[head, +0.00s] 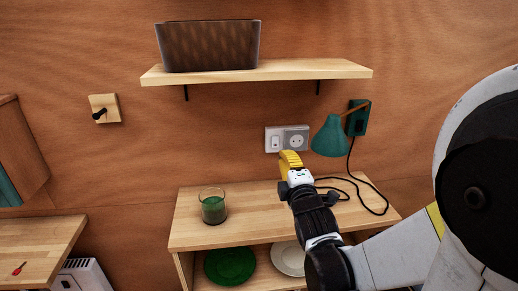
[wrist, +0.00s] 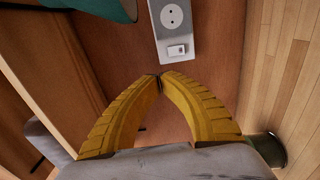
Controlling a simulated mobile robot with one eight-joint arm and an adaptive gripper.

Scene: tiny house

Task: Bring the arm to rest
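My gripper (head: 290,160) is in the middle of the head view, above the back part of the wooden cabinet top (head: 240,225) and in front of the wall socket and switch plate (head: 287,139). Its yellow fingers meet at the tips in the wrist view (wrist: 159,80), with nothing seen between them. My arm reaches in from the right side of the head view. The socket plate also shows beyond the fingertips in the wrist view (wrist: 174,25); I cannot tell the gap.
A glass with green contents (head: 213,206) stands left of my gripper. A green wall lamp (head: 331,137) and its black cable (head: 376,207) are to the right. A shelf (head: 300,70) holding a dark basket (head: 208,46) is above. A green plate (head: 230,266) and white plate (head: 288,258) lie below.

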